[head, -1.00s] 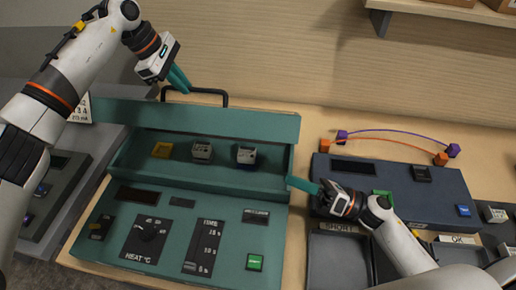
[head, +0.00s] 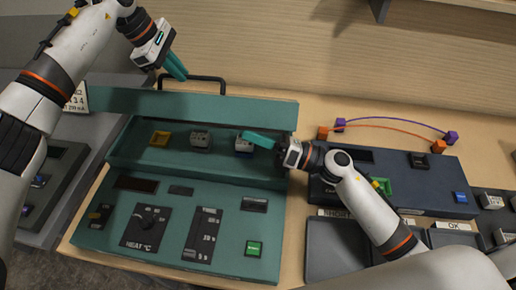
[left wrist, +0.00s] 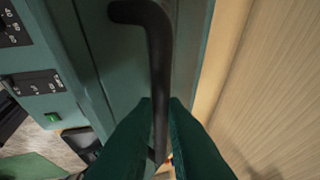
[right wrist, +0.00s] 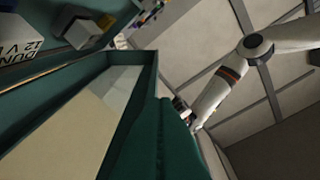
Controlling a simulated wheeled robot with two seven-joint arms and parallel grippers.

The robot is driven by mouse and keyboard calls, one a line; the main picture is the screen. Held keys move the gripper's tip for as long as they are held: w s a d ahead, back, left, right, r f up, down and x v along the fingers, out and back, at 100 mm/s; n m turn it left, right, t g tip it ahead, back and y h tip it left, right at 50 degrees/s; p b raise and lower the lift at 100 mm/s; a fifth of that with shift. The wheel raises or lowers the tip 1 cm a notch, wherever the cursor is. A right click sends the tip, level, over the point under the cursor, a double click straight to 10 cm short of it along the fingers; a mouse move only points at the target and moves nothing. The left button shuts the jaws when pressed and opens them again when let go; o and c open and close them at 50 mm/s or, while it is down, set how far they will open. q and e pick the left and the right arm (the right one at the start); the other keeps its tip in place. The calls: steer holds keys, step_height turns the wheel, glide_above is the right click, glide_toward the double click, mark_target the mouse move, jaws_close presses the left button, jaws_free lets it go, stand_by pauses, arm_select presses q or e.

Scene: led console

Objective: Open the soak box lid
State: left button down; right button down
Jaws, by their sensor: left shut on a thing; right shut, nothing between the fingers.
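The soak box (head: 120,158) is the long compartment at the back of the green console. Its lid (head: 220,106) stands raised behind the opening, with a black bar handle (head: 206,78) along its far edge. My left gripper (head: 182,76) is at the left end of the handle. In the left wrist view its fingers (left wrist: 158,112) are shut around the dark handle bar (left wrist: 158,55). My right gripper (head: 246,135) is shut and empty, at the right part of the opening, in front of the lid. It partly covers a grey-white block.
In the box are a yellow piece (head: 160,138) and grey-white blocks (head: 200,138). The console front has a heat dial (head: 146,222) and a green button (head: 253,248).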

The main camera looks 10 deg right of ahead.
arm_select(q)
steer(key=shift+f, duration=0.35)
steer(key=shift+f, duration=0.1)
steer(key=c, duration=1.6)
jaws_free()
steer(key=shift+o, duration=0.6)
steer(key=shift+w, duration=0.15)
steer(key=shift+d, duration=0.1)
arm_select(e)
steer(key=shift+w+d+r, duration=0.35)
steer(key=shift+w+r, duration=0.2)
steer(key=shift+w, duration=0.1)
arm_select(q)
steer(key=shift+r, duration=0.35)
